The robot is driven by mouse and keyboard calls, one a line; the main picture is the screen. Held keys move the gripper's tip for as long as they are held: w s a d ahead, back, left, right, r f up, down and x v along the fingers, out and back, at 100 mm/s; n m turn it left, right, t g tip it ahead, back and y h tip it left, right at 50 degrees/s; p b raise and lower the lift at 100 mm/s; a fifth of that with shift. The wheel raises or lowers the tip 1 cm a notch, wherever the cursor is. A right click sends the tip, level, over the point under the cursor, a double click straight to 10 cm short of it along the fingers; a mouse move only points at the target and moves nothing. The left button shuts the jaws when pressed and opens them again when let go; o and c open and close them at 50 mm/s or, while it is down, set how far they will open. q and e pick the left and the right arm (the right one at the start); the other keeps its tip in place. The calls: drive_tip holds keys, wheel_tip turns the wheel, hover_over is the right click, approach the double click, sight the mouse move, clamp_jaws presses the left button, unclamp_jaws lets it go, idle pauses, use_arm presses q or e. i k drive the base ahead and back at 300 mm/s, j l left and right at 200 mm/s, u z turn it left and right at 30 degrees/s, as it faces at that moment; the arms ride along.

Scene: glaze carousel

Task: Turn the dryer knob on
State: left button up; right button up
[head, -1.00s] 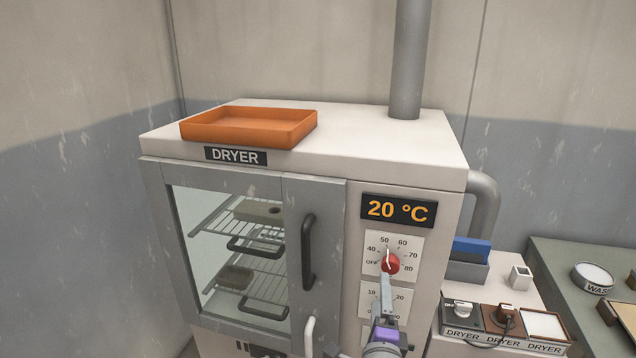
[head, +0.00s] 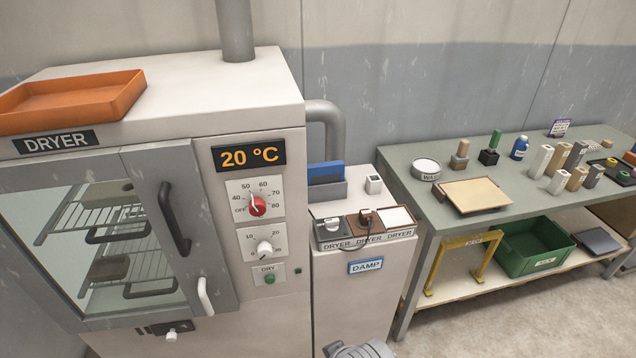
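The dryer (head: 180,90) is a pale cabinet at the left with a 20 °C display (head: 248,156). Its red knob (head: 257,206) sits on a numbered dial marked OFF; its white mark seems to point up and left, the exact setting too small to tell. Below is a white knob (head: 265,248) on a second dial, then a DRY plate with a small green button (head: 270,279). On the cabinet beside it, a white knob on a dark base (head: 331,227) stands above a DRYER label. Neither gripper's fingers are in view.
The dryer's glass door has a dark handle (head: 174,218); racks show inside. An orange tray (head: 75,100) lies on top. A green table (head: 415,190) at the right holds blocks and jars, with a green crate (head: 535,250) below. Floor shows in front of it.

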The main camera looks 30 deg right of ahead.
sight(332, 225)
drive_tip(key=z, duration=1.4)
